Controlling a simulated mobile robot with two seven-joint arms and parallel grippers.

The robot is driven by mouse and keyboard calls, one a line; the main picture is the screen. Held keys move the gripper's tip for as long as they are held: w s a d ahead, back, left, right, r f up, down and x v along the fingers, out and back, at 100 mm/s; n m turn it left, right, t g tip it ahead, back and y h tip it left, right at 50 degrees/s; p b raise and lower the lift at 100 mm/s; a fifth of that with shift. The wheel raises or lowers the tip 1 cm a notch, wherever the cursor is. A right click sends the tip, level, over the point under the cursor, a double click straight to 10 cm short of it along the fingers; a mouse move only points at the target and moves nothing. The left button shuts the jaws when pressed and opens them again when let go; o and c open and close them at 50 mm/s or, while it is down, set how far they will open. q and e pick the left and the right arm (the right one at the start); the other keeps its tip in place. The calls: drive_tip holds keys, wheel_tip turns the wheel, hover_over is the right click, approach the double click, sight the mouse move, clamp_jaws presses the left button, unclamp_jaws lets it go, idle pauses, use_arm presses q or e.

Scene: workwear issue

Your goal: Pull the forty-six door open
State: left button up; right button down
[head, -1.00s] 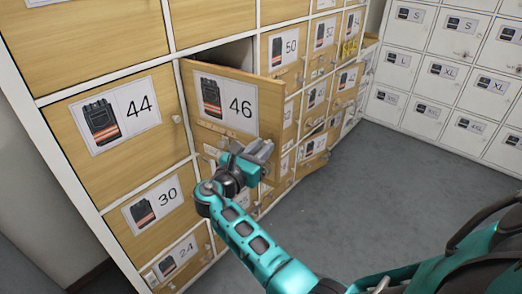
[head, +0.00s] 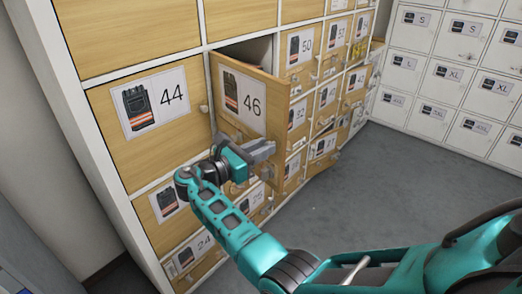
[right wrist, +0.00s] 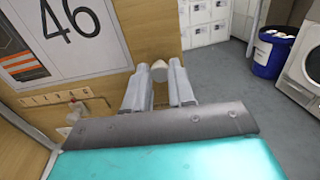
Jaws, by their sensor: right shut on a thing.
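The forty-six door (head: 235,118) is wooden, with a white label showing a dark vest with orange bands and "46". It stands ajar, its right edge swung out from the locker and a gap showing above it. In the right wrist view its face (right wrist: 112,68) is at the left. My right gripper (head: 268,150) is at the door's lower right edge. The wrist view shows its fingers (right wrist: 159,78) on either side of a pale round knob (right wrist: 158,70), shut on it. My left gripper is out of view.
Closed door 44 (head: 192,125) is left of door 46. Another door (head: 322,150) farther right stands out from the locker front. White lockers (head: 440,75) line the back. Grey floor (head: 385,190) is clear at right. A blue bin (right wrist: 271,55) and a white machine (right wrist: 302,68) show beyond.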

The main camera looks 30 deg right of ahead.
drive_tip(key=shift+a, duration=0.15)
idle(0.3)
drive_tip(key=c, duration=1)
unclamp_jaws()
drive_tip(key=a, duration=0.4)
drive_tip(key=s+a, duration=0.1)
drive_tip(key=a, duration=0.3)
drive_tip(key=a+b, duration=0.1)
drive_tip(key=a, duration=0.3)
drive_tip(key=shift+s+a, duration=0.25)
drive_tip(key=shift+a, duration=0.15)
drive_tip(key=shift+a, duration=0.1)
